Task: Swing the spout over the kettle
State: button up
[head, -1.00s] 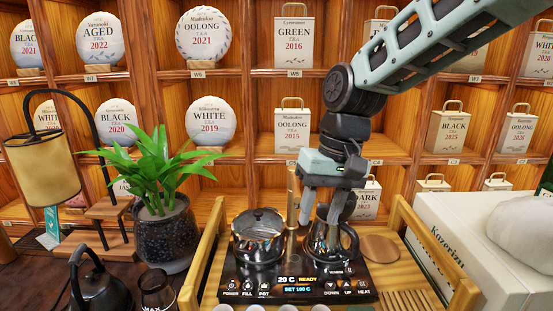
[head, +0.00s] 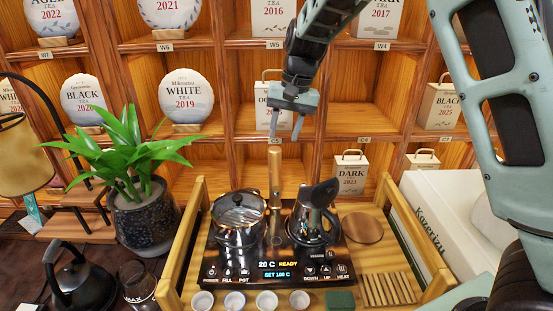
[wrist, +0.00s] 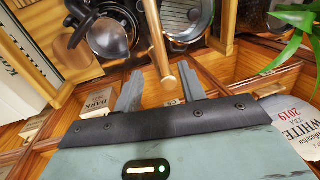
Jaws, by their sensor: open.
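The spout (head: 274,175) is a tan, brass-like tube standing at the back of the black heating panel, between the two vessels. It also shows in the wrist view (wrist: 155,45), its end lying between my fingers in the picture. The metal kettle (head: 309,226), with black handle and lid parts, sits on the panel's right side; it shows at upper left in the wrist view (wrist: 105,40). The spout is not over the kettle. My gripper (head: 284,132) is open and empty, above and behind the spout's top; contact is not visible.
Shelves of tea cakes stand close behind. A plant (head: 135,185) is left, a white box (head: 440,220) right.

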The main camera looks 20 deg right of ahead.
aim_at(276, 166)
jog(key=f, duration=0.3)
jog(key=a+f+p, duration=0.1)
jog(key=f, duration=0.5)
jog(key=shift+w+a+f, duration=0.3)
jog(key=shift+a+f, duration=0.05)
jog(key=shift+a, duration=0.05)
grip_shut()
